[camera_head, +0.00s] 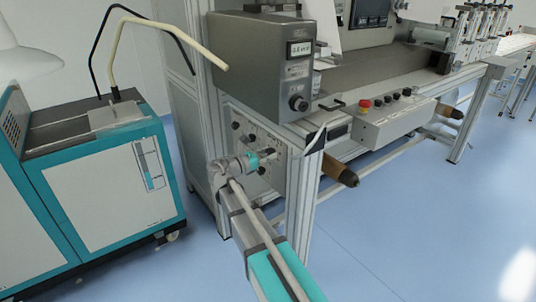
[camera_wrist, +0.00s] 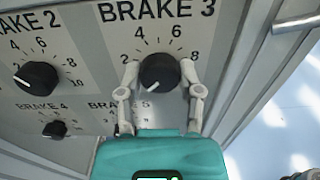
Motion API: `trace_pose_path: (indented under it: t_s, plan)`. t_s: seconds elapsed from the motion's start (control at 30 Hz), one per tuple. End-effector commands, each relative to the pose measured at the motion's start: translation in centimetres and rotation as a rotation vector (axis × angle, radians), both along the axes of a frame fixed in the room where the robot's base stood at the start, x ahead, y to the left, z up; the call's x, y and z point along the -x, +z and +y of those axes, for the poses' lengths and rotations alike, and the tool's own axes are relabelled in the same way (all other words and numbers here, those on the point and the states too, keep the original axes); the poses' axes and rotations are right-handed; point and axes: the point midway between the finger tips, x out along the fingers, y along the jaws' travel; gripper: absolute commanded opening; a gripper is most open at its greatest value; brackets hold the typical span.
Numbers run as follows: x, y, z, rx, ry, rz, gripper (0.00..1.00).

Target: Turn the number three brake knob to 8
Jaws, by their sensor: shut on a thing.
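In the wrist view, the black BRAKE 3 knob (camera_wrist: 160,72) sits on a grey panel below its printed label. A scale with 2, 4, 6 and 8 runs around its upper side. A white mark on the knob's edge faces the lower left. My gripper (camera_wrist: 161,76) is shut on this knob, one finger on its left and one on its right. The fingers hide parts of the lower scale. In the head view, my gripper (camera_head: 272,154) is at the knob panel (camera_head: 240,112), and the held knob cannot be made out.
The BRAKE 2 knob (camera_wrist: 36,79) is to the left, with the BRAKE 4 knob (camera_wrist: 55,129) below. BRAKE 5 is mostly hidden by my gripper. A frame post and a roll (camera_head: 340,170) stand right of the panel. A teal cabinet (camera_head: 110,190) stands left.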

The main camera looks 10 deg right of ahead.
Motion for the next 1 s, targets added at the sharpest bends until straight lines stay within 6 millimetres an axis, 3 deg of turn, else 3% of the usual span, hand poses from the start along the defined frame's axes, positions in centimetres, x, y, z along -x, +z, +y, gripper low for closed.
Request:
trace_pose_path:
  t_s: [0.03,0.1,0.57,1.0]
  plan:
    - [-0.03,0.01,0.0,0.0,0.001,0.0,0.11]
    - [-0.03,0.01,0.0,0.0,0.001,0.0,0.0]
    - [-0.07,0.01,0.0,-0.03,0.001,-0.072,0.0]
    - [-0.08,0.02,-0.02,-0.153,0.001,-0.373,0.0]
